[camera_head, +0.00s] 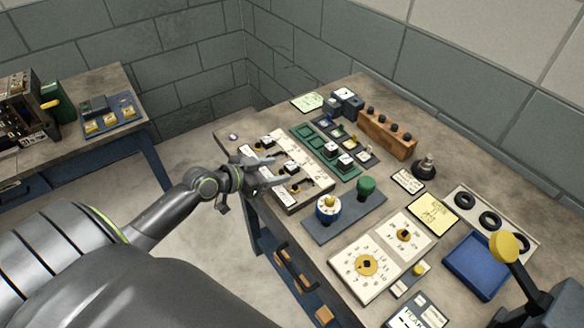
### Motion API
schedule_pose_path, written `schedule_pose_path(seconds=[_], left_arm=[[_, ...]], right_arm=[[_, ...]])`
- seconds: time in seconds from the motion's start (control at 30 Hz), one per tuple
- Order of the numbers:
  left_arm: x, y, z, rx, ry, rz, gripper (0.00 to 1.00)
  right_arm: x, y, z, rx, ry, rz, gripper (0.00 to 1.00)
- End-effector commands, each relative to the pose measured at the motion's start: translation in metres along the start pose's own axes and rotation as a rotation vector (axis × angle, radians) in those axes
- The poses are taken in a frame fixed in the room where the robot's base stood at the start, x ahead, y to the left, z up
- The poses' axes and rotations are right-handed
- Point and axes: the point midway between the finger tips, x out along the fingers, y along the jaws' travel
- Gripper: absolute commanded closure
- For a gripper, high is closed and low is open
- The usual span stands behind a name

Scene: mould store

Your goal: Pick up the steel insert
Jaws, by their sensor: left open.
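I cannot tell for certain which piece is the steel insert. A small, pale, shiny piece (233,137) lies alone near the left corner of the workbench (232,122). Small blocks with pale tops sit on the cream slotted board (315,178) and on the green tray (308,131) behind it. My left gripper (274,171) reaches in from the left over the bench's left edge. Its two fingers are apart, over the left part of the cream board, with nothing visible between them. The fingers hide part of the board. My right gripper is not in view.
A wooden block (386,134) with black knobs stands at the back. A grey plate with a blue-and-white knob (327,208) and a green knob (366,187) is right of the board. A blue tray (477,266) lies at right. Another table (60,150) stands at left, across open floor.

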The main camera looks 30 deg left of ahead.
Motion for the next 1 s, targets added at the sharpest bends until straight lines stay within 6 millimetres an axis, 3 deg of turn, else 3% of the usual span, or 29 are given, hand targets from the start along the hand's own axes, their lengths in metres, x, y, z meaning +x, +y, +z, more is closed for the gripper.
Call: schedule_pose_path(seconds=[0.17,0.5,0.83,1.0], left_arm=[[0.009,-0.002,-0.001,-0.003,0.000,0.000,0.45],[0.048,-0.008,-0.002,-0.004,0.001,0.000,0.45],[0.054,-0.007,0.000,-0.001,-0.001,0.000,0.45],[0.054,-0.007,0.000,-0.001,-0.001,0.000,0.66]], right_arm=[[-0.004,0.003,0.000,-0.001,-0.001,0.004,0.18],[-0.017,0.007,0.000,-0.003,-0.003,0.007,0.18],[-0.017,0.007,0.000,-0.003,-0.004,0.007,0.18],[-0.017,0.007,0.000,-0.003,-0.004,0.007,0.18]])
